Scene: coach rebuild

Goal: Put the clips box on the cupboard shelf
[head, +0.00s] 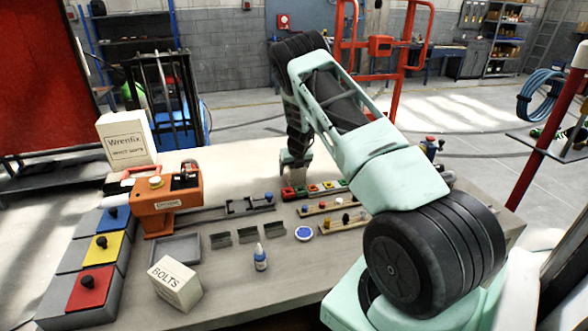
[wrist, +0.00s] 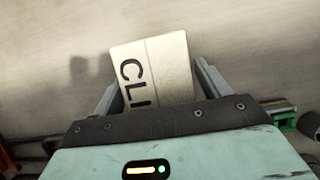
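The clips box (wrist: 155,75) is a cream box with the letters "CLI" showing in the wrist view; the rest of its label is hidden. It lies between the two fingers of my gripper (wrist: 157,72), one close along each side. I cannot tell whether both fingers press on it. In the head view my gripper (head: 293,172) points down low over the far part of the workbench (head: 225,165), and the box is mostly hidden there. I cannot tell whether it touches the bench top. I cannot make out the cupboard shelf for certain in either view.
A BOLTS box (head: 175,284), a grey tray (head: 177,249), a glue bottle (head: 260,258) and a blue-topped round item (head: 304,233) stand nearer. An orange machine (head: 167,203) and a Wrenfix box (head: 127,140) are at left. Colored blocks (head: 314,188) lie right beside my gripper.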

